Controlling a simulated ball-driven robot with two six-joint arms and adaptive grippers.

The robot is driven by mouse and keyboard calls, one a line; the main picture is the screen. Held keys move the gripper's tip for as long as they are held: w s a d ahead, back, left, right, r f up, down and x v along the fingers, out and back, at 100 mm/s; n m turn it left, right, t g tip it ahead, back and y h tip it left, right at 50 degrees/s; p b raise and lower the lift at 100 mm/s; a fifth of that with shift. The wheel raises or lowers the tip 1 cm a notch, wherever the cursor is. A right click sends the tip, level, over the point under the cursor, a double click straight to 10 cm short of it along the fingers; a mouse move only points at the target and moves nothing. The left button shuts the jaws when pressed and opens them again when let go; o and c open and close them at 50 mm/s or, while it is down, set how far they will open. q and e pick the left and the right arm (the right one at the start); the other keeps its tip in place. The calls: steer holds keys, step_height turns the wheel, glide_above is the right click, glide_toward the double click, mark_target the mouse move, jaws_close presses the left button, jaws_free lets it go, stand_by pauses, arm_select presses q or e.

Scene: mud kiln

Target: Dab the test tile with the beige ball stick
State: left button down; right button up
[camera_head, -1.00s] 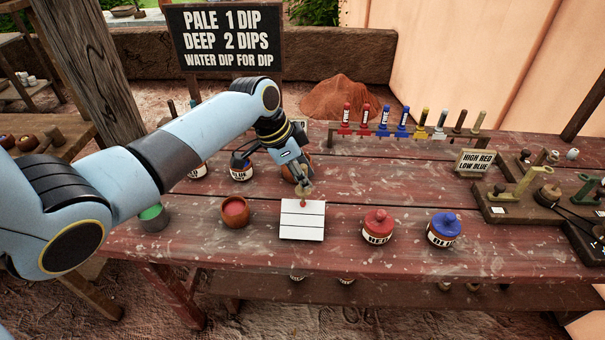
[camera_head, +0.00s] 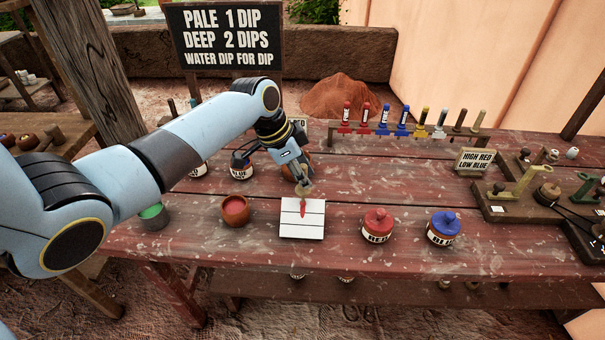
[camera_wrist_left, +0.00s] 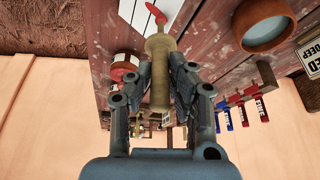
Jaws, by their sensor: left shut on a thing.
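The white test tile (camera_head: 288,230), ruled with dark lines, lies on the red plank table. My left gripper (camera_head: 302,186) is just above the tile's far edge, shut on the beige ball stick. In the left wrist view the stick (camera_wrist_left: 159,75) stands between the fingers of my gripper (camera_wrist_left: 158,92), and a red tip or red mark shows at its far end. In the head view a red mark (camera_head: 303,208) shows at the stick's lower end over the tile; I cannot tell tip from paint there. My right gripper is not in view.
An open bowl of red (camera_head: 235,211) is left of the tile, with a green-topped cup (camera_head: 153,216) farther left. Lidded red (camera_head: 377,226) and blue (camera_head: 443,229) jars stand to the right. A rack of coloured sticks (camera_head: 403,131) stands behind.

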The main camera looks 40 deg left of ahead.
arm_select(q)
steer(key=shift+r, duration=0.1)
step_height(320, 180, up, 3)
steer(key=p, duration=0.2)
steer(key=shift+p, duration=0.4)
steer(key=shift+r, duration=2.4)
steer(key=shift+d, duration=0.1)
stand_by(1.1)
